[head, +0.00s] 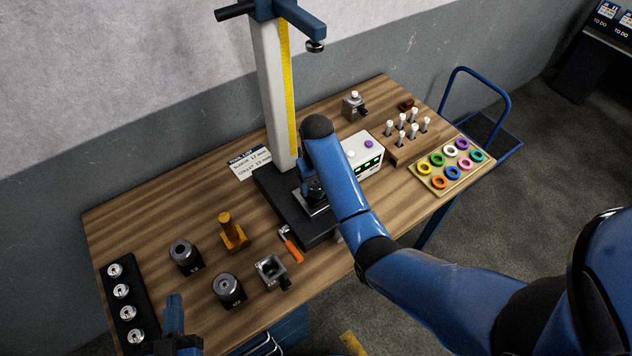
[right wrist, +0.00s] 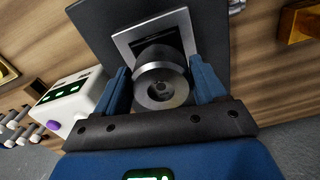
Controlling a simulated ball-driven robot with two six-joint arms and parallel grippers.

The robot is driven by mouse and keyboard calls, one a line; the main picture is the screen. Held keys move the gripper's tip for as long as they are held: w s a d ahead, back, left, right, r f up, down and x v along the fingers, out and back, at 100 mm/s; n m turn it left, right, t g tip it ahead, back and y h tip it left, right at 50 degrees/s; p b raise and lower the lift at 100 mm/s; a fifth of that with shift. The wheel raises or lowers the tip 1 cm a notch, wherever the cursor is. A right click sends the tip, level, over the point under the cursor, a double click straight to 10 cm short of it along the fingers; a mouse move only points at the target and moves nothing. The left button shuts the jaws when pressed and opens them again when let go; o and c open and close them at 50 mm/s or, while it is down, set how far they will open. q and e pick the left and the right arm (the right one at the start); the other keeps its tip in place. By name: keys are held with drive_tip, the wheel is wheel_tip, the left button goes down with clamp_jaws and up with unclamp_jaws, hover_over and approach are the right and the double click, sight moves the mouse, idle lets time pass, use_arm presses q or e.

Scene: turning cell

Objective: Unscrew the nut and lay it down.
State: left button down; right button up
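The nut is a dark round metal part with a central hole (right wrist: 163,90). It stands over a square pale plate on the black press base (head: 275,198). In the right wrist view the fingers of my right gripper (right wrist: 162,82) lie along both sides of it, with no clear gap. In the head view my right arm comes down over this spot and my right gripper (head: 314,192) is partly hidden behind it. My left gripper (head: 178,328) is at the lower left, over the table's front edge, cut by the frame; its opening is unclear.
A white box (head: 365,155) and a ring tray (head: 440,190) are right.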

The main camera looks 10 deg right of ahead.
drive_tip(key=c, duration=0.5)
drive_tip(key=shift+o, duration=0.2)
drive_tip(key=n, duration=0.4)
drive_tip(key=shift+n, duration=0.4)
drive_tip(key=n, duration=0.4)
drive_tip(key=shift+f, duration=0.1)
drive_tip(key=shift+n, duration=0.3)
